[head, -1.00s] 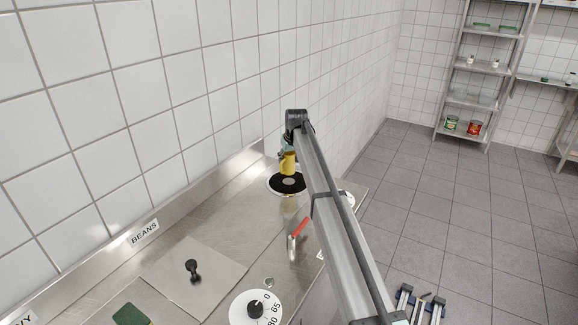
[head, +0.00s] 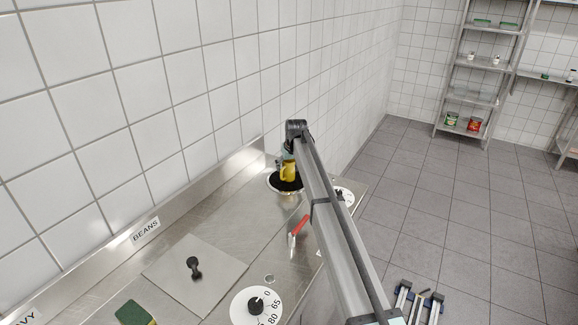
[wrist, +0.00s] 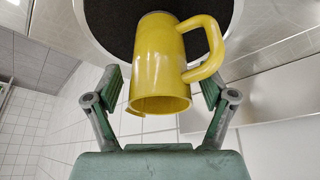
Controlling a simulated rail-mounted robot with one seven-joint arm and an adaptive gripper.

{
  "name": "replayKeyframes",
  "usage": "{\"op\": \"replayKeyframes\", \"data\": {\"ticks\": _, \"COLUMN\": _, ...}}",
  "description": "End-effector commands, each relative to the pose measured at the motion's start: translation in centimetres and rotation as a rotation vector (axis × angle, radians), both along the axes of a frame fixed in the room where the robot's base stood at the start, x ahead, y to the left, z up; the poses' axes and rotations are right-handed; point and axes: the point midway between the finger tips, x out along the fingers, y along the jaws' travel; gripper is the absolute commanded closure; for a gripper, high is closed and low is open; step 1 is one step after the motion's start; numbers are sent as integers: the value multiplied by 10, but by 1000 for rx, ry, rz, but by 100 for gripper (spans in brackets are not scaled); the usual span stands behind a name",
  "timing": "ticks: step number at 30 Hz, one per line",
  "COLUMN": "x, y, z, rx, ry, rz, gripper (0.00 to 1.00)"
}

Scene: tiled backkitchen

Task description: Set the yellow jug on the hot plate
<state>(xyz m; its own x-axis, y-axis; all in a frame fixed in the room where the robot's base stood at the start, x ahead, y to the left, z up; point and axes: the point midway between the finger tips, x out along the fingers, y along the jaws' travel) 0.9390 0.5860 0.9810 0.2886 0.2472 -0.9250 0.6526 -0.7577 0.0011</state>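The yellow jug (head: 288,173) is upright over the black round hot plate (head: 272,183) at the far end of the counter. In the wrist view the jug (wrist: 158,65) has its open rim towards the camera and its base against the dark hot plate (wrist: 100,18); they appear to touch. Its handle points right. My gripper (wrist: 163,88) has one finger on each side of the jug, with a narrow gap showing at both sides, so it looks open. In the head view my arm hides part of the gripper and the jug's right side.
A red-handled item (head: 298,228) is on the counter nearer me. A grey lid with a black knob (head: 194,268), a white dial (head: 256,306) and a green-and-yellow sponge (head: 133,314) are closer. The tiled wall stands left of the plate; another dial (head: 341,195) is to its right.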

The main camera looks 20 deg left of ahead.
Motion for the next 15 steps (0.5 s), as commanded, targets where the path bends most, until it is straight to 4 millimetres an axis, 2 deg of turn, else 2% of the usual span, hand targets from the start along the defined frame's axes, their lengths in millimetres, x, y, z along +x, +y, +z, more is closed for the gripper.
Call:
{"op": "replayKeyframes", "data": {"ticks": 9, "x": -1, "y": -1, "z": 6, "rx": 1, "ry": -1, "rz": 0, "gripper": 18}}
{"op": "replayKeyframes", "data": {"ticks": 15, "x": -9, "y": -8, "z": 29, "rx": 1, "ry": -2, "rz": 0, "gripper": 18}}
